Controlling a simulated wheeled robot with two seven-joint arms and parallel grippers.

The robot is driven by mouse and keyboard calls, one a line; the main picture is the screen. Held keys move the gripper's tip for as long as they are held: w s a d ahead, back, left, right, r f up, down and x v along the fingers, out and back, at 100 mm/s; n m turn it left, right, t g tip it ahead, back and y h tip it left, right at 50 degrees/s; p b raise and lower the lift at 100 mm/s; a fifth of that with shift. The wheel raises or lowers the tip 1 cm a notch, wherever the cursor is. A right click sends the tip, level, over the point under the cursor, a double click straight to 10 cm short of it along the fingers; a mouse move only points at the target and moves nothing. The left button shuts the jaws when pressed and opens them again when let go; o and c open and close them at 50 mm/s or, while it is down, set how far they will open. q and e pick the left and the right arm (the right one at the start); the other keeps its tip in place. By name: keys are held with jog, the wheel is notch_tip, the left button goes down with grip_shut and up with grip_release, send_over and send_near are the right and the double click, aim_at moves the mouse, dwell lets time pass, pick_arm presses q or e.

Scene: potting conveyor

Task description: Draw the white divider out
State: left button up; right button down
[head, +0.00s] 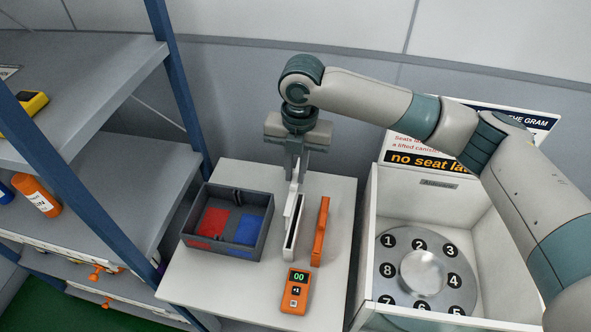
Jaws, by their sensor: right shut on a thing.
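My right gripper (295,172) points down over the white table and is shut on the upper end of a white, narrow upright piece, the white divider (292,207). The divider is to the right of the grey box. A dark slot-like strip shows along its lower right side; I cannot tell whether this is part of the divider or a holder around it. I cannot tell whether its lower end touches the table. My left gripper is not in view.
A grey box (262,242) with red and blue areas inside stands left on the white table (215,290). An orange upright piece (321,232) and an orange handheld device (295,291) are close by. A white bin (369,240) with a numbered disc (404,276) is right; shelves (120,190) are left.

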jog(key=shift+r+p, duration=0.45)
jog(key=shift+r, duration=1)
jog(key=shift+s, duration=0.1)
